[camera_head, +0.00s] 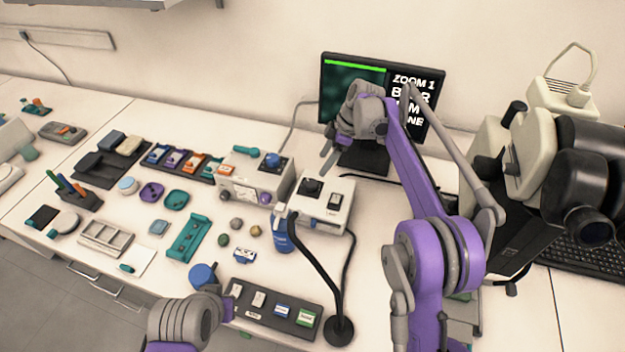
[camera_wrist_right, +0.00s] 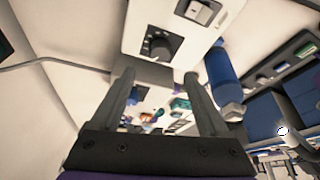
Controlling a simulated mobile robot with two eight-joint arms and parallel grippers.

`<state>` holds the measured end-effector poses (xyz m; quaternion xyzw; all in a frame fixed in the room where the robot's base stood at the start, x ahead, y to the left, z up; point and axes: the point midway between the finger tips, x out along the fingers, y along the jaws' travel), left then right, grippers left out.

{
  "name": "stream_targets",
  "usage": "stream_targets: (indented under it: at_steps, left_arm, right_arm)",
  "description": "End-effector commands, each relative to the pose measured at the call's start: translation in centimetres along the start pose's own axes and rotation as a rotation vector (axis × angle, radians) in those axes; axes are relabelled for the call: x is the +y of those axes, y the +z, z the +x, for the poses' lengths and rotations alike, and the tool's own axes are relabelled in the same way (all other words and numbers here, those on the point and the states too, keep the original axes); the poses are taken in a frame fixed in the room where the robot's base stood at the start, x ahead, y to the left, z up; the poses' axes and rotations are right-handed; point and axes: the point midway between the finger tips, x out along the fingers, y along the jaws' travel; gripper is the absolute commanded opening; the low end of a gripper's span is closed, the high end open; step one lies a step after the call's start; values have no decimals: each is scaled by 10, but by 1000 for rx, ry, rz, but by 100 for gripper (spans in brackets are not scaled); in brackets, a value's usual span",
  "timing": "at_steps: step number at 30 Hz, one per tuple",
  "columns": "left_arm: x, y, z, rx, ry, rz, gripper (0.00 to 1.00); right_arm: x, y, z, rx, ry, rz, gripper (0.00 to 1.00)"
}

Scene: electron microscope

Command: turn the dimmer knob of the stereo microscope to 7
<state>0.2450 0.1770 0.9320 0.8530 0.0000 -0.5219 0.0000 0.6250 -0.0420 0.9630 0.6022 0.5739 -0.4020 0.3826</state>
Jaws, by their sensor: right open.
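A pale control box (camera_head: 322,203) stands mid-table in the head view, with a black knob (camera_head: 311,186) and a switch (camera_head: 334,201) on top. The right wrist view shows the black knob (camera_wrist_right: 158,45) ringed by a dark dial, beyond my fingertips; its setting is too small to read. My right gripper (camera_head: 328,150) is open and empty, above and behind the box in the head view. Its two fingers are spread apart in the wrist view (camera_wrist_right: 155,78), with the knob clear of them. My left gripper (camera_head: 223,300) is low at the front; its jaws are unclear.
A second pale box with a blue knob (camera_head: 271,160) stands to the left. A blue bottle (camera_head: 284,236) and a black gooseneck (camera_head: 322,265) stand in front of the control box. A monitor (camera_head: 383,88) is behind, and a large instrument (camera_head: 530,160) is at right.

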Motion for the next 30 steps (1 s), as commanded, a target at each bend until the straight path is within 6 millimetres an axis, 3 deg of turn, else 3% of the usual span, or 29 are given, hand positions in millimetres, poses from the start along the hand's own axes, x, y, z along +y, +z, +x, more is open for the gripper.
stream_targets:
  at_steps: [9,15,28,30]
  left_arm:
    - [0,3,3,-3,0,0,0]
    - [0,4,4,-3,0,0,0]
    - [0,4,4,-3,0,0,0]
    - [0,4,4,-3,0,0,0]
  right_arm:
    - [0,0,60,-1,1,1,78]
    - [0,0,87,-1,1,2,78]
    - [0,0,97,-1,2,3,78]
    - [0,0,97,-1,2,3,66]
